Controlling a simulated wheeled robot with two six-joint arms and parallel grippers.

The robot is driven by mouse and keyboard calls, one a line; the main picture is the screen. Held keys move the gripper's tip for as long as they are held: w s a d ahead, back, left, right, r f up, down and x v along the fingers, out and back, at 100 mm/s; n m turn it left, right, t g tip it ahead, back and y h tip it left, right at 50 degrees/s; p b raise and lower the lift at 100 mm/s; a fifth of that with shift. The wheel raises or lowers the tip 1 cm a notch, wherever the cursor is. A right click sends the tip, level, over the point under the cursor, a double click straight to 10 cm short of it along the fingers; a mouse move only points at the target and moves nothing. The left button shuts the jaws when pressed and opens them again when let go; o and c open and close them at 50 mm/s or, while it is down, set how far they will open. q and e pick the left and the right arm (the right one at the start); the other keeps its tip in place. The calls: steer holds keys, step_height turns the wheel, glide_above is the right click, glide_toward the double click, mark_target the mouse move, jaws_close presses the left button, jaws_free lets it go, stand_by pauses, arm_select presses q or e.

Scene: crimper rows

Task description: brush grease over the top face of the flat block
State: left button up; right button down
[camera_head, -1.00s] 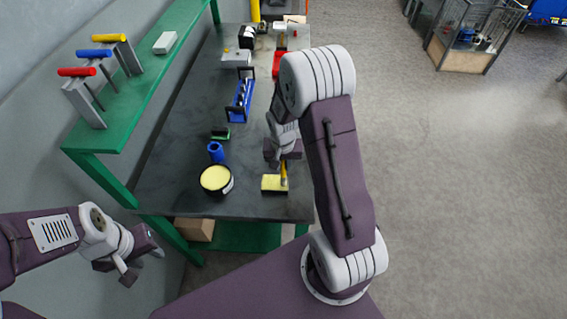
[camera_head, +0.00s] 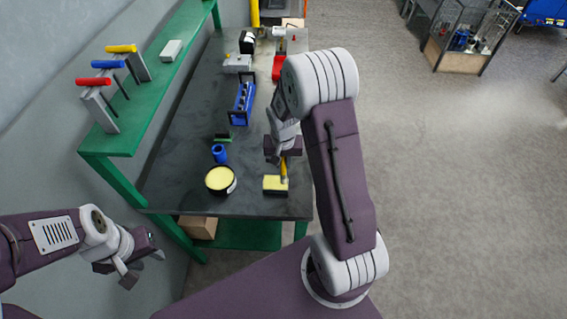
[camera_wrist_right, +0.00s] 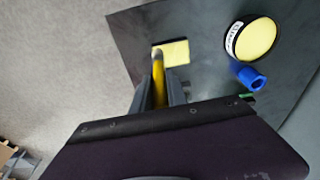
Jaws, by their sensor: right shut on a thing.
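The flat block (camera_head: 270,184) lies near the table's front edge, with a yellow top face and dark sides; its yellow face also shows in the right wrist view (camera_wrist_right: 177,52). My right gripper (camera_head: 284,154) is above it, shut on a brush whose yellow handle (camera_head: 284,168) points down. The brush's lower end is at the right end of the block in the head view; whether it touches is hard to tell. The handle stands between the fingers in the wrist view (camera_wrist_right: 158,82). A round tub of yellow grease (camera_head: 220,179) stands left of the block. My left gripper (camera_head: 143,266) is open and empty, off the table.
A blue cylinder (camera_head: 219,153) stands behind the tub, with a small green and black item (camera_head: 222,137) farther back. A blue rack (camera_head: 241,104) stands mid-table. A green shelf (camera_head: 150,105) runs along the left. The table between tub and block is clear.

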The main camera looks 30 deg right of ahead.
step_height(320, 180, up, 2)
steer(key=shift+r+p, duration=0.1)
steer(key=shift+p, duration=0.5)
steer(key=shift+s, duration=0.1)
